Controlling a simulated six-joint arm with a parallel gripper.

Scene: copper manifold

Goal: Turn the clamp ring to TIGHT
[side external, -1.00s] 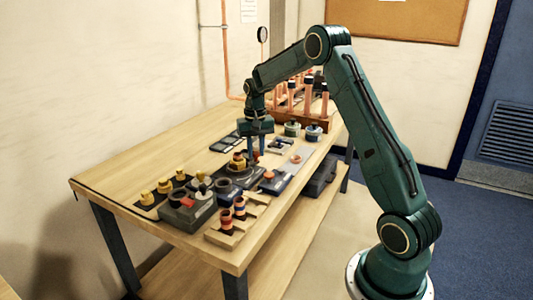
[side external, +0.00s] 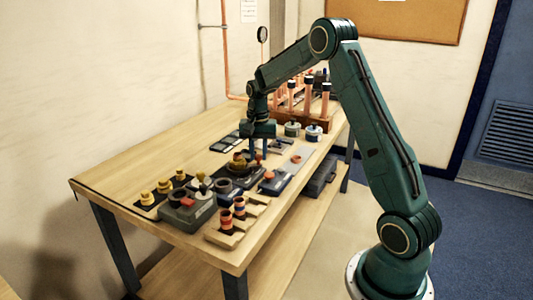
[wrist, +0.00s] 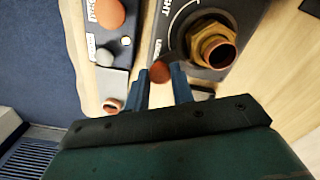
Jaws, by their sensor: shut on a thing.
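The clamp ring (wrist: 182,55) is a dark ring around a brass hex fitting with a copper pipe end (wrist: 214,48), on a dark grey base plate. A short arm of the ring ends in a reddish-brown knob (wrist: 160,72). My gripper (wrist: 161,88) has its two blue fingers on either side of this knob and is shut on it. Part of a white label reading "GHT" and a curved white line show on the plate, above the knob in the wrist view. In the side view, my gripper (side external: 258,160) points down just right of the brass fitting (side external: 238,160).
A dark panel with a large copper-coloured button (wrist: 108,14) lies left of the ring in the wrist view. In the side view, a grey box (side external: 188,212) and brass fittings (side external: 164,187) stand nearer the front. A copper pipe rack (side external: 305,118) stands behind.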

